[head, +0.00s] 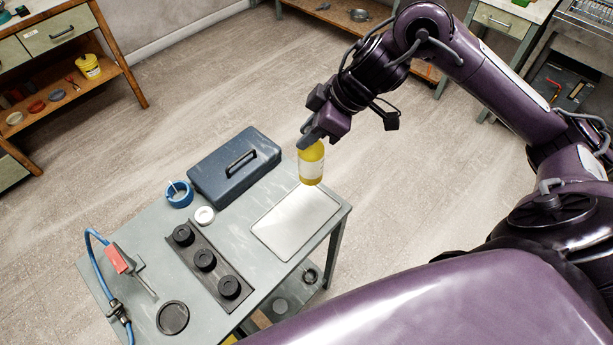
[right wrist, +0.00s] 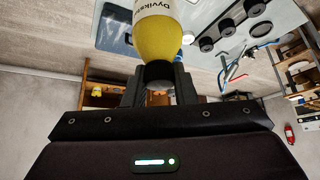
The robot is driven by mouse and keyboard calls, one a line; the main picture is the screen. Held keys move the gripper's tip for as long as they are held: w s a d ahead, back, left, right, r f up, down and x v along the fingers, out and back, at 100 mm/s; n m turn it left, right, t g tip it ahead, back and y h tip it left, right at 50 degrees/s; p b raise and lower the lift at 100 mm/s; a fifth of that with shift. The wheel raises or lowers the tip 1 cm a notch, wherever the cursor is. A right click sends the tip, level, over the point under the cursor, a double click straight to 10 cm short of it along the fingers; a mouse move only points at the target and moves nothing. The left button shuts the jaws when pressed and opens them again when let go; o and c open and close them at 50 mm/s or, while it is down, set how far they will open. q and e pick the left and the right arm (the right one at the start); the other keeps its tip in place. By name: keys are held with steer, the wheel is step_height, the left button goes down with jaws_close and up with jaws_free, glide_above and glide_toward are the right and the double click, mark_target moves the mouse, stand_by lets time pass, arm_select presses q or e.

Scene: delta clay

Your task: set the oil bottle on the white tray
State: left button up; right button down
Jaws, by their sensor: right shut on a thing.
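The oil bottle (head: 311,165) is yellow with a white label. My right gripper (head: 312,139) is shut on its upper end and holds it upright near the far right part of the grey table. In the right wrist view the bottle (right wrist: 158,40) shows large, with its dark cap between the fingers (right wrist: 158,85). The white tray (head: 296,222) lies flat and empty on the table's right side. In the head view the bottle's bottom overlaps the tray's far edge; I cannot tell how high above it the bottle is. My left gripper is not in view.
A dark blue toolbox (head: 235,167) stands left of the tray. A blue tape ring (head: 179,194), a white ring (head: 204,215), a black holder with round pieces (head: 205,260) and a red-handled tool with blue hose (head: 118,260) share the table (head: 160,240).

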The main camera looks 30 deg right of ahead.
mark_target(309, 171)
step_height(309, 171, down, 12)
steer(key=shift+f+b, duration=0.25)
steer(key=shift+b, duration=0.25)
steer(key=shift+f, duration=0.15)
steer(key=c, duration=1.2)
jaws_free()
steer(key=b+v, duration=0.1)
steer(key=v, duration=1.1)
